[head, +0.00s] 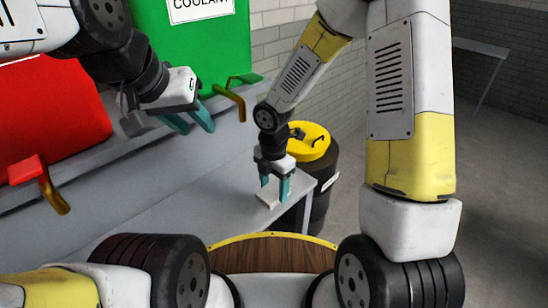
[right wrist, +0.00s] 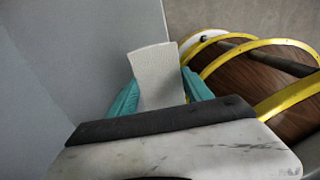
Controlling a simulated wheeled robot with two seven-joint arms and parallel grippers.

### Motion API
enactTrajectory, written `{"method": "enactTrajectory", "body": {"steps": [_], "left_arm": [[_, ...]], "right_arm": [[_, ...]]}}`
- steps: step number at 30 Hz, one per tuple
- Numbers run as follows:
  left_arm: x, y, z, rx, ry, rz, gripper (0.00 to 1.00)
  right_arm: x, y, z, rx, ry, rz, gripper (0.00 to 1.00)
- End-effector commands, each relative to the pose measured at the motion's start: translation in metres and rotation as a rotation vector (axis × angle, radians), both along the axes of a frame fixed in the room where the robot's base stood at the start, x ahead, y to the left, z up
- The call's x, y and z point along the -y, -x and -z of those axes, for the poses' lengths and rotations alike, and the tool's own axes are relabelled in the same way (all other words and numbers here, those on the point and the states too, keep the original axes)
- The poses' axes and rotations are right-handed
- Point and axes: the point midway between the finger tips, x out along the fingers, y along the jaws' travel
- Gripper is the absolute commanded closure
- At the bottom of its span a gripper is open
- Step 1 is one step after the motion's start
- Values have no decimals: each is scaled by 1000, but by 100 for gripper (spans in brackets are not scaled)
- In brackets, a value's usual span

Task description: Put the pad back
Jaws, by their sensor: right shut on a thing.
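The pad (head: 267,198) is a pale, flat piece at the right end of the grey bench (head: 150,190). My right gripper (head: 275,186) points down and is shut on it. In the right wrist view the pad (right wrist: 157,75) sticks out between the two teal fingers (right wrist: 160,97), in front of the bench surface (right wrist: 85,45). I cannot tell whether the pad touches the bench. My left gripper (head: 190,121) is open and empty, above the bench by the red container.
A red container (head: 50,120) with a gold spout and a green coolant container (head: 195,45) with a gold tap stand along the bench's back. A black drum with a yellow lid (head: 309,140) stands beyond the bench's right end. Open floor lies to the right.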

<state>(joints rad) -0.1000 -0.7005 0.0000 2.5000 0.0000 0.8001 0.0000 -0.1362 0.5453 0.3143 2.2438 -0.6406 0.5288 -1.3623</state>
Motion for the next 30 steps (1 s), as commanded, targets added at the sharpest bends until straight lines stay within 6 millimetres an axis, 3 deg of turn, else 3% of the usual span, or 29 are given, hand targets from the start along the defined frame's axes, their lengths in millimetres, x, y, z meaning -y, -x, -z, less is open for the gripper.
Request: {"method": "enactTrajectory", "body": {"steps": [6,12,19,25,30], "left_arm": [[0,0,0,0,0,0,64],[0,0,0,0,0,0,64],[0,0,0,0,0,0,64],[0,0,0,0,0,0,64],[0,0,0,0,0,0,64]], "right_arm": [[-2,-60,6,-1,-1,4,74],[-4,-94,9,0,0,1,74],[-5,-110,11,0,0,1,74],[-5,-108,42,-3,1,-1,74],[-5,-109,45,0,0,-1,74]]}}
